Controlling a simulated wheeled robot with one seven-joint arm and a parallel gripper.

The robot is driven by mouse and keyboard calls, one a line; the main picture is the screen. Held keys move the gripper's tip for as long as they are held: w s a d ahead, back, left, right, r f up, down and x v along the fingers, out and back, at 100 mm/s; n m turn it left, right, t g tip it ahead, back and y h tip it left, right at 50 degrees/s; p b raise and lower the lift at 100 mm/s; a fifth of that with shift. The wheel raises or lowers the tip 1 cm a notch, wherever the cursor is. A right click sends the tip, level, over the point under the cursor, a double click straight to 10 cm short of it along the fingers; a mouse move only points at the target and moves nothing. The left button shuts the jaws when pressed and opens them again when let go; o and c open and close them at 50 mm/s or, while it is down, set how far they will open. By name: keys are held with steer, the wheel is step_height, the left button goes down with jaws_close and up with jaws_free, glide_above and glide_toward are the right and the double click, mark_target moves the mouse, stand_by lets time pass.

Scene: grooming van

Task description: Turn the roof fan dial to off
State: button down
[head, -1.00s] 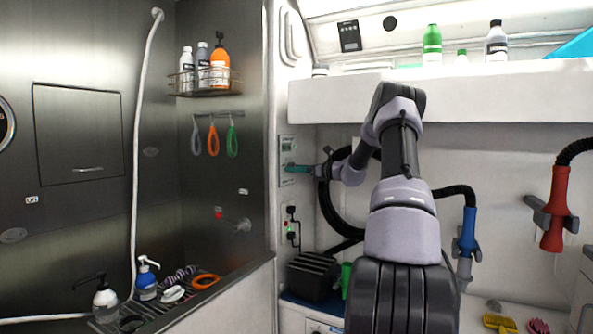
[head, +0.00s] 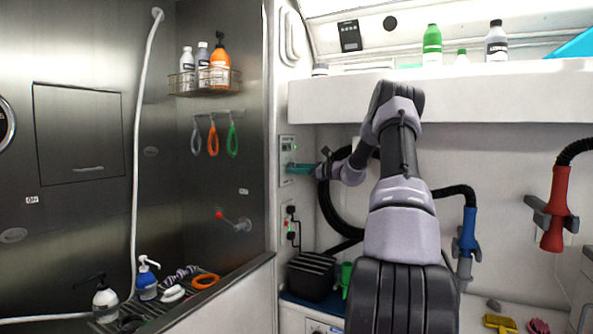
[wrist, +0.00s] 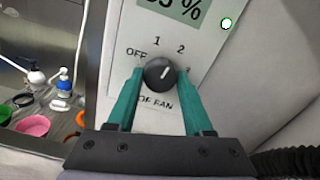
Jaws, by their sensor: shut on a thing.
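The roof fan dial (wrist: 159,73) is a round black knob with a white pointer line, on a pale wall panel (wrist: 222,40). In the wrist view the labels OFF, 1 and 2 run around its top from left to right. The pointer slants up and right, roughly toward 2. My gripper (wrist: 160,76) is shut on the dial, one teal finger at each side of it. In the head view my gripper (head: 300,168) reaches left to the panel (head: 287,146), and its fingers hide the dial. A label at the right is partly covered by a finger.
A display showing a percentage sits above the dial. A steel tub wall (head: 215,170) stands left of the panel. A black hose (head: 330,215) hangs behind my wrist, and a white shelf (head: 430,92) runs above my arm. Sockets with plugs (head: 291,225) sit below the panel.

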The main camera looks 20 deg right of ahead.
steer(key=shift+d+n, duration=0.1)
steer(key=shift+n, duration=8.4)
steer(key=shift+c, duration=1.5)
jaws_free()
steer(key=shift+r, duration=0.1)
steer(key=v, duration=1)
steer(key=shift+s+d, duration=0.25)
steer(key=shift+s, duration=0.05)
